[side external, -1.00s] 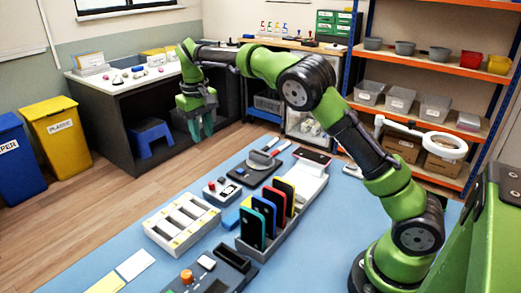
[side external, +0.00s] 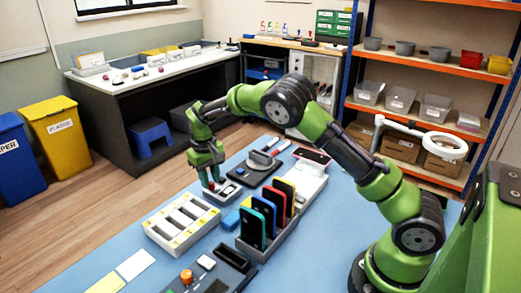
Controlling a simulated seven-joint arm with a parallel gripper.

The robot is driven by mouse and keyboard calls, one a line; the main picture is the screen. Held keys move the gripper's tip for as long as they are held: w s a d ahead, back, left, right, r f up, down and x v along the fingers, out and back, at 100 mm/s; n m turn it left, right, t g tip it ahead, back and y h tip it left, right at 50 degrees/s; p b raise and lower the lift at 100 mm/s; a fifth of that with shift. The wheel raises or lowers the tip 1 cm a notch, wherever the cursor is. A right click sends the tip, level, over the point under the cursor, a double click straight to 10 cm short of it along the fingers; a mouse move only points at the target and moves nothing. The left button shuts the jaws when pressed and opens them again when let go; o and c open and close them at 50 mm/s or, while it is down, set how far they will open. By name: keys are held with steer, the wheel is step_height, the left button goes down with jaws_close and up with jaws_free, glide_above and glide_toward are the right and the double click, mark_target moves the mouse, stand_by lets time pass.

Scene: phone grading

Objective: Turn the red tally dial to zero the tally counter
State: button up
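The tally counter (side external: 226,193) is a small light box with a dark display, lying on the blue work table. Its red tally dial (side external: 211,186) is a small red spot at the box's left end. My gripper (side external: 211,180) points down right over the dial. Its two green fingers stand apart, and the red shows between and just below their tips. Whether the fingers touch the dial is too small to tell. The gripper hides part of the counter's far side.
A white slotted tray (side external: 182,222) lies just left of the counter. A rack with several coloured phones (side external: 265,218) stands to the right. A dark device with a flat plate (side external: 257,168) lies behind.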

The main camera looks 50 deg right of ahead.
steer(key=shift+f, duration=0.5)
jaws_close()
steer(key=shift+m, duration=0.3)
steer(key=m, duration=0.9)
steer(key=shift+d+m+g, duration=0.1)
steer(key=shift+m+g, duration=0.2)
steer(key=shift+m, duration=0.1)
steer(key=shift+r+m+y, duration=0.1)
steer(key=shift+m+y, duration=0.2)
steer(key=shift+m, duration=1.4)
